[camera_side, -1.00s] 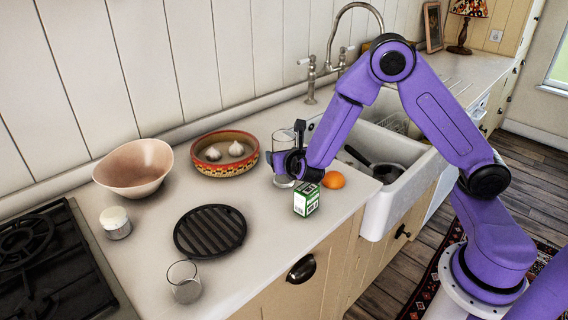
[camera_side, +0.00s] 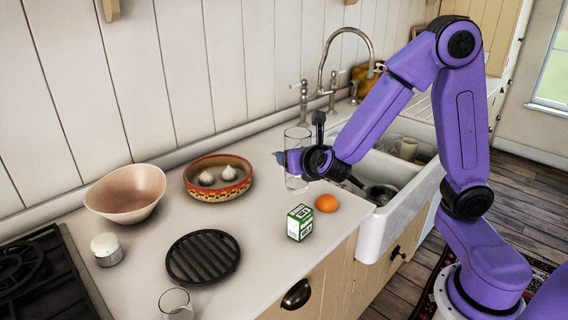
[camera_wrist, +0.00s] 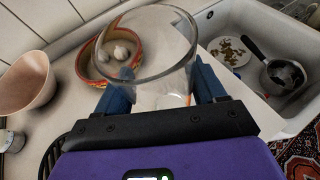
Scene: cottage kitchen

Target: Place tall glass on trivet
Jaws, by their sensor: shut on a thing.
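The tall clear glass (camera_side: 297,138) is upright in my gripper (camera_side: 294,160), right of the patterned pot in the side view. Its base looks raised above the counter. In the wrist view the glass rim (camera_wrist: 150,78) is large, and the blue fingers (camera_wrist: 160,92) are on either side of the glass. My gripper is shut on it. The trivet (camera_side: 203,257), a round black slatted disc, lies flat and empty on the counter, to the lower left of the glass. In the wrist view a dark slatted edge at lower left is mostly hidden by my gripper.
A green-white carton (camera_side: 300,223) and an orange-brown egg or fruit (camera_side: 326,203) stand near the counter's front edge. A patterned pot (camera_side: 218,193) with garlic, a pink bowl (camera_side: 125,194), a jar (camera_side: 107,250) and a short glass (camera_side: 175,304) surround the trivet. The sink (camera_side: 393,215) is right.

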